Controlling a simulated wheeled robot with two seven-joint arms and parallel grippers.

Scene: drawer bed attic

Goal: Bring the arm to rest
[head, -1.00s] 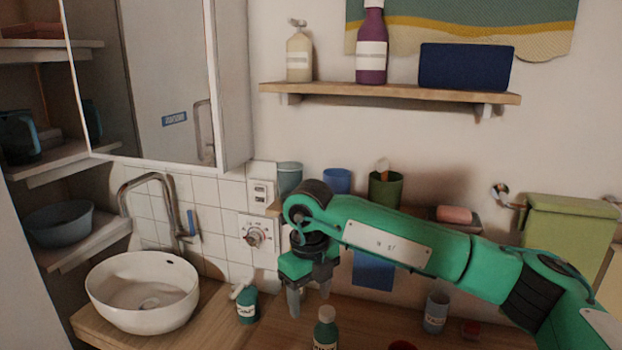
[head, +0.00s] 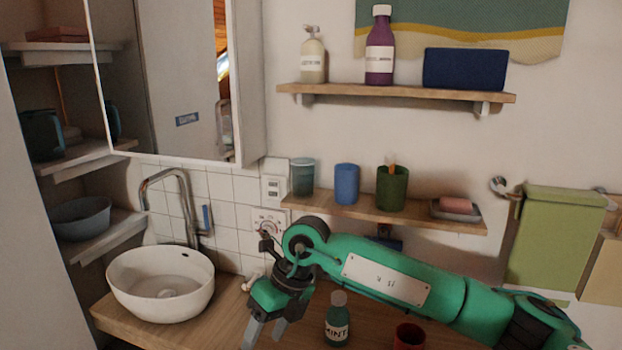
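My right arm, green with black joints, reaches in from the right over the wooden counter (head: 212,328). Its gripper (head: 264,334) points down near the front of the counter, between the white basin and the bottle labelled MINT (head: 337,322). The two grey fingertips are apart, with nothing visible between them. The gripper and wrist cover most of the small teal pump bottle; only its pale top (head: 254,279) shows behind them. My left gripper is not in the picture.
The white basin (head: 160,283) with its tap stands left of the gripper. A red cup (head: 409,338) is right of the MINT bottle. Above the arm, a low shelf (head: 350,215) holds a blue cup (head: 346,184), a green cup (head: 392,188) and a soap dish (head: 456,211).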

